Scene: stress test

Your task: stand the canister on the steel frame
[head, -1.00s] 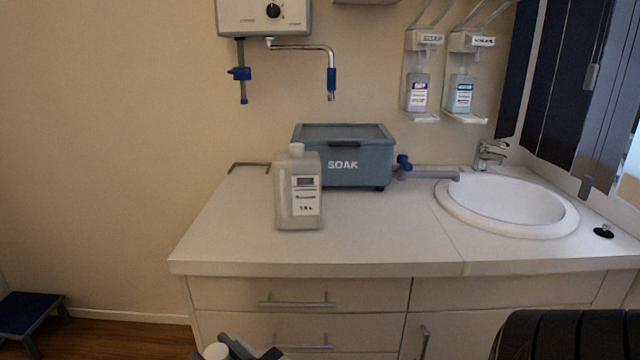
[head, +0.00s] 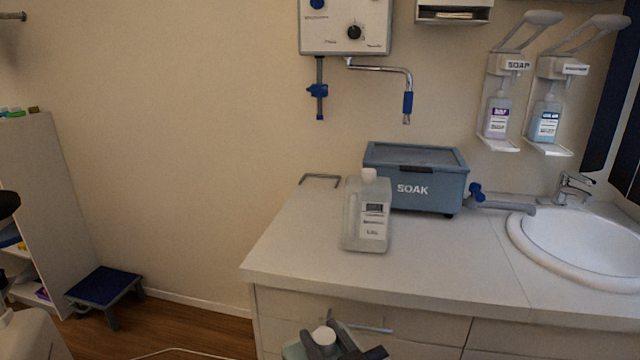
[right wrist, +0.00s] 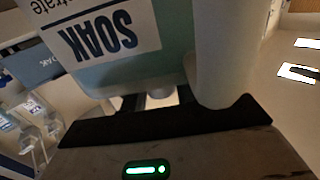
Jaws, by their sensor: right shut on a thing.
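The canister (head: 297,351) is pale green with a white cap and shows at the bottom edge of the head view, mostly cut off. My right gripper (head: 345,348) is shut on it, in front of the counter. In the right wrist view the canister (right wrist: 175,55) fills the upper part, with a white SOAK label upside down in the picture. The steel frame (head: 320,177) is a thin grey bar outline at the back left of the counter, left of the blue SOAK box and apart from the canister. My left gripper is not in view.
A clear capped bottle (head: 367,215) stands on the counter (head: 300,240) before the blue SOAK box (head: 415,180). A sink (head: 580,240) is at the right. A swing spout (head: 407,100) hangs above. A blue step stool (head: 103,287) stands on the floor. The counter's left part is clear.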

